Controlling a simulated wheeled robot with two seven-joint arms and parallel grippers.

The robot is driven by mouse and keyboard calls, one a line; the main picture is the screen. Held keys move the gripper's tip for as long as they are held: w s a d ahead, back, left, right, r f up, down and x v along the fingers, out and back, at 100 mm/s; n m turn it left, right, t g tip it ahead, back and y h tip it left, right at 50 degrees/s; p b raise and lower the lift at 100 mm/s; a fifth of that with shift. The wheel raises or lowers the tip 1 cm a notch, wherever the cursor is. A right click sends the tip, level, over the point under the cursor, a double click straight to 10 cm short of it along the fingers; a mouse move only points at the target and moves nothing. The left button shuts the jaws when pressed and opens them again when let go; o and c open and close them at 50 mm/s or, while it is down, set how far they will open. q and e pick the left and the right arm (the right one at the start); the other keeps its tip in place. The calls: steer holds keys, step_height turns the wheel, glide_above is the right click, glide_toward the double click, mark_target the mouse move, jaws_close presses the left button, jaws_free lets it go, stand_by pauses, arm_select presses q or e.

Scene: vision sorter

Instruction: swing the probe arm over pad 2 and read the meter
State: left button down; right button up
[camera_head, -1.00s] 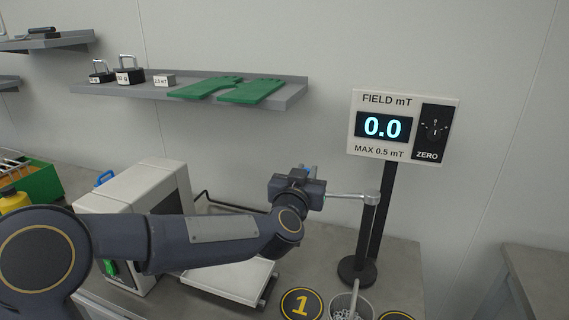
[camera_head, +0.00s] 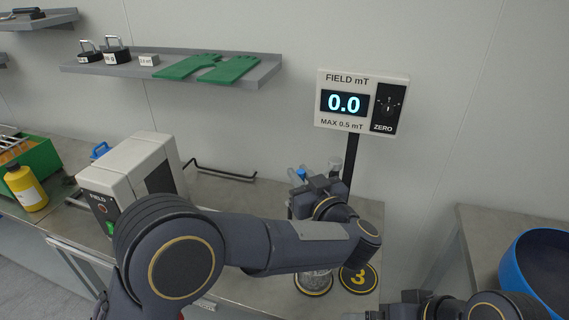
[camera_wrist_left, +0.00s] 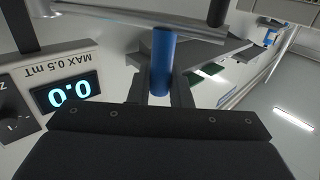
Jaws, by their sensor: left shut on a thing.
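The field meter (camera_head: 344,103) stands on a dark post and reads 0.0, with "MAX 0.5 mT" under the display. It also shows upside down in the left wrist view (camera_wrist_left: 66,94). My left gripper (camera_head: 304,182) is in front of the post, shut on the probe arm's blue handle (camera_wrist_left: 162,62). The grey bar of the probe arm (camera_wrist_left: 125,14) crosses the top of the wrist view. Below my forearm, a container of small metal parts (camera_head: 318,284) appears to stand on a dark pad (camera_head: 313,292) whose number is hidden. Pad 3 (camera_head: 358,279) is to its right. My right gripper is mostly cut off at the bottom edge.
A white-and-dark instrument box (camera_head: 130,170) is on the bench at left, beside a yellow bottle (camera_head: 26,188) and green bin (camera_head: 35,160). A wall shelf (camera_head: 200,62) holds weights and green gloves. A blue round tub (camera_head: 540,270) is at right.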

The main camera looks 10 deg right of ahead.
arm_select(q)
steer(key=s+d+p, duration=0.1)
steer(key=s+d, duration=0.2)
steer(key=d, duration=0.1)
steer(key=shift+s+d, duration=0.3)
steer(key=shift+d, duration=0.1)
arm_select(e)
steer(key=shift+v, duration=1.05)
arm_select(q)
steer(key=shift+r, duration=0.1)
arm_select(e)
steer(key=shift+a+r, duration=0.1)
arm_select(q)
steer(key=c, duration=1.6)
jaws_free()
steer(key=shift+o, duration=1.2)
steer(key=shift+w, duration=0.1)
arm_select(e)
steer(key=shift+w, duration=0.15)
